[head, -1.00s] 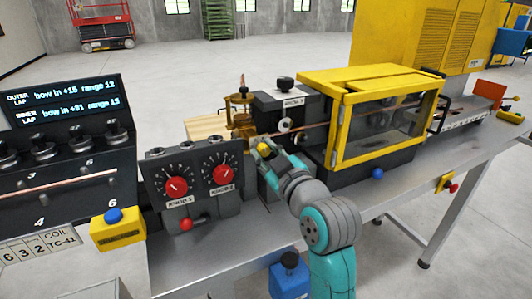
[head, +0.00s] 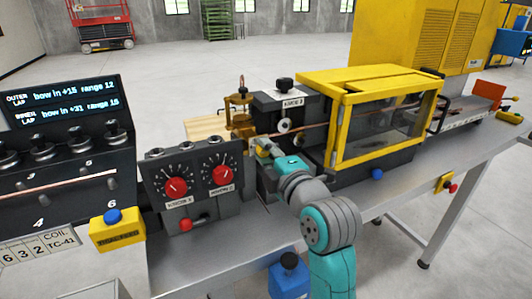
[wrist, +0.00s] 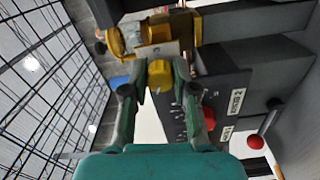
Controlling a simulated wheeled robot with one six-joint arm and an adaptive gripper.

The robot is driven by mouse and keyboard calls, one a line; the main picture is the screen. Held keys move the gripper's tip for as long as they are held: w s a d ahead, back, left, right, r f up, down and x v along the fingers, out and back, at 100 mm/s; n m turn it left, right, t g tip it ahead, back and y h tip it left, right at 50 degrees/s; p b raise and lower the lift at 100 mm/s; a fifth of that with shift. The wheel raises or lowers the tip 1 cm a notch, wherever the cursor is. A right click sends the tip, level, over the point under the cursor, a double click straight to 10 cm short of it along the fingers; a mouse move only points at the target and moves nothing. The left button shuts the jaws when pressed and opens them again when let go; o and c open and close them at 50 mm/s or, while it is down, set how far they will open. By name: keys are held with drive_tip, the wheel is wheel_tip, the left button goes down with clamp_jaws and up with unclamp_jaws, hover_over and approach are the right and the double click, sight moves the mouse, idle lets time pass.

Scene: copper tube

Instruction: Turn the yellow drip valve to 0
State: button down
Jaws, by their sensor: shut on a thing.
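The yellow drip valve (wrist: 160,76) is a small yellow knob. In the wrist view it sits between the two fingertips of my gripper (wrist: 159,82), which is shut on it. A pale plate (wrist: 165,50) shows just behind the knob; I cannot read its marks, so the setting is not clear. In the head view my gripper (head: 264,147) reaches the front of the dark machine block beside the brass fitting (head: 240,112). Only a bit of the yellow knob (head: 262,153) shows there, the rest being hidden by the fingers.
A dark panel (head: 198,205) with two red dials stands left of my gripper, close to it. A yellow-framed guard box (head: 385,110) stands to the right. A copper tube (head: 312,126) runs between the block and the guard.

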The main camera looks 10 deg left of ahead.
drive_tip(key=n, duration=0.4)
drive_tip(key=shift+n, duration=0.3)
idle(0.3)
drive_tip(key=c, duration=0.9)
unclamp_jaws()
drive_tip(key=shift+s, duration=0.1)
drive_tip(key=v, duration=1.2)
drive_tip(key=shift+f, duration=0.15)
